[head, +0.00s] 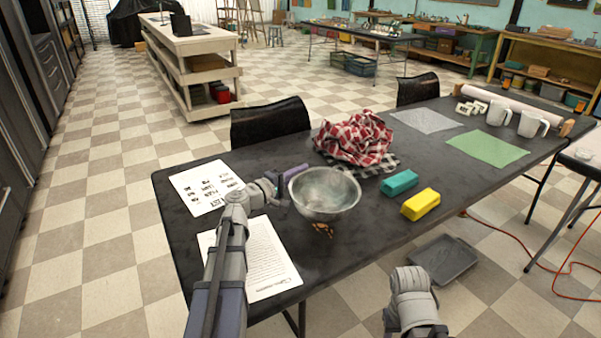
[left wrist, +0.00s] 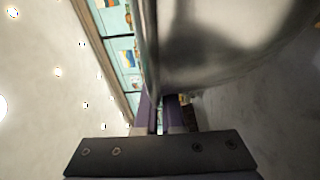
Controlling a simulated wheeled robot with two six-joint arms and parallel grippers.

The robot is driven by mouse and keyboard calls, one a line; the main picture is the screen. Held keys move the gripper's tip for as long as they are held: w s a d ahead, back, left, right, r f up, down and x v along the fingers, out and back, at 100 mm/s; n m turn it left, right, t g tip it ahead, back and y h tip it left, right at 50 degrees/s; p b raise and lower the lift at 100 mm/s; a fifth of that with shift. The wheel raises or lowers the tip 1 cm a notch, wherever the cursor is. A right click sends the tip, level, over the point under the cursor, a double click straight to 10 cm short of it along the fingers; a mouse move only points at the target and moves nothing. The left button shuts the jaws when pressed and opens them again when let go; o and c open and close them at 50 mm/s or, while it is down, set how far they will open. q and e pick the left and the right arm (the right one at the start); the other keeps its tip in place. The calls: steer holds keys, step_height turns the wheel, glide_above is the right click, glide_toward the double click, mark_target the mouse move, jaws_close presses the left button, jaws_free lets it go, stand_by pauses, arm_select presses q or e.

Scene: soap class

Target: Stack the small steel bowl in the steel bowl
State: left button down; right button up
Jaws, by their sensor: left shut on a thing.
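One shiny steel bowl (head: 325,194) shows in the head view, at the near left part of the dark table. My left gripper (head: 285,189) is at the bowl's left side, shut on its wall near the rim. In the left wrist view the bowl's metal wall (left wrist: 225,45) fills the upper right, and the fingers (left wrist: 160,112) meet its edge. I cannot make out a second bowl, and cannot tell whether this is the small or the larger one, or whether it touches the table. My right gripper is not in view.
A crumpled red checked cloth (head: 355,140) lies behind the bowl. A teal block (head: 399,183) and a yellow block (head: 420,204) lie to its right. Printed sheets (head: 207,186) lie left. A small brown patch (head: 323,229) shows below the bowl. White mugs (head: 499,112) stand far right.

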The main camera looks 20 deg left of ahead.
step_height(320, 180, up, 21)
steer(key=p, duration=2)
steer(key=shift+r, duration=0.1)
